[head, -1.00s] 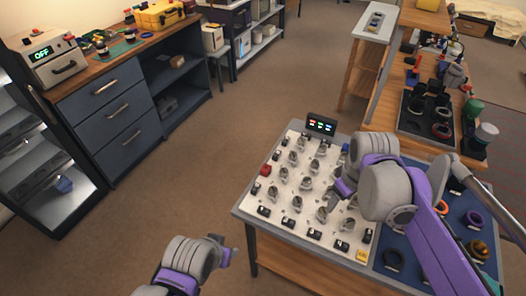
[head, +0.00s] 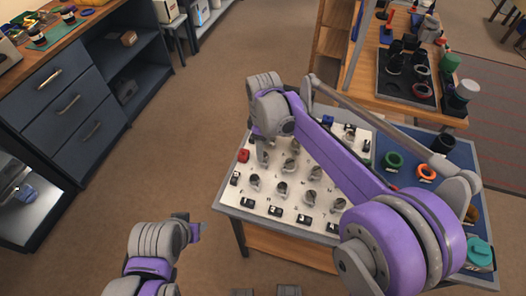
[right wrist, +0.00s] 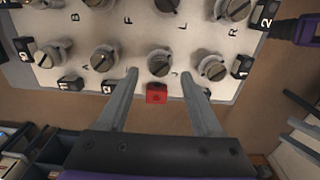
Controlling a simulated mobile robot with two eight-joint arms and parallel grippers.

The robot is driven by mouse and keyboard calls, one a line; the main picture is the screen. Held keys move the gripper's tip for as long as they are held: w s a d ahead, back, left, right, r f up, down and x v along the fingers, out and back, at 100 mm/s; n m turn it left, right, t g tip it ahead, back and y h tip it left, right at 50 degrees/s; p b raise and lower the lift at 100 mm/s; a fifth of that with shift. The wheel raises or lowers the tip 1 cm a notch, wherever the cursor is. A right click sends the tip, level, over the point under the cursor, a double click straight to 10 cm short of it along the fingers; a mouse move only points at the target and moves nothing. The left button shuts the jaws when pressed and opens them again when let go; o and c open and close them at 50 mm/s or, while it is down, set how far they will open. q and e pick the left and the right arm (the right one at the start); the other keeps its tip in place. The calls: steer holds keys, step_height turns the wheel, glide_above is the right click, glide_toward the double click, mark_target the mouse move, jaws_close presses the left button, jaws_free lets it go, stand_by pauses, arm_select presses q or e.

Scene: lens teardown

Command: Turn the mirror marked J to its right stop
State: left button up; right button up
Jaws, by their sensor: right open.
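The white panel (head: 232,196) carries rows of round slotted silver mirror mounts with small letters. In the right wrist view, my right gripper (right wrist: 159,76) is open and empty, its two fingers on either side of a mirror mount (right wrist: 160,63) near the panel's edge. A small mark beside that mount may be J; I cannot read it for certain. I cannot tell whether the fingers touch the mount. In the head view, my right gripper (head: 262,157) hangs over the panel's far left part, partly hidden by its arm. My left gripper (head: 197,230) is off the panel's left side; its jaws are unclear.
A red block (right wrist: 156,95) sits at the panel edge between my fingers. Other mirror mounts (right wrist: 103,58) and black tags (right wrist: 115,85) stand close by. On the blue mat to the right lie a green ring (head: 393,160) and an orange ring (head: 426,172).

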steer(key=shift+f, duration=1.55)
steer(key=shift+c, duration=0.2)
jaws_close()
